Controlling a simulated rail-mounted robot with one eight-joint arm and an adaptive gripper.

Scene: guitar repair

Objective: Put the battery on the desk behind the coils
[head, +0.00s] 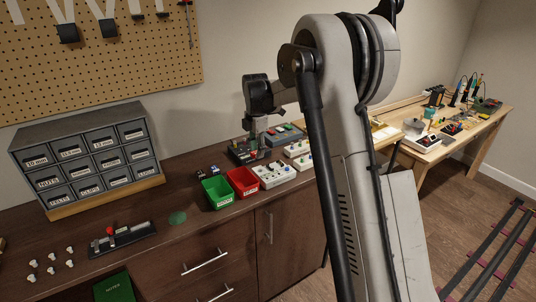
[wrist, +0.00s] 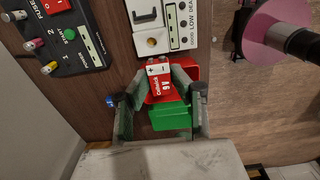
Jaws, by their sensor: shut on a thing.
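The battery (wrist: 160,76), a red and white block marked 9V, is between the two fingers of my gripper (wrist: 160,85) in the wrist view. My gripper is shut on it, above the red bin (wrist: 190,74) and the green bin (wrist: 170,116). In the head view my gripper (head: 259,148) hangs over the back of the dark desk (head: 150,262), near the black panel; the battery cannot be made out there. Two small dark pieces (head: 207,171) behind the green bin may be the coils; they are too small to tell. A small blue end (wrist: 110,101) shows beside the left finger.
The green bin (head: 217,192) and red bin (head: 242,182) stand at the desk's front, beside white boxes (head: 273,175). The black switch panel (wrist: 65,35) stands behind them. A grey drawer cabinet (head: 86,157) is at left. Desk between cabinet and bins is mostly clear.

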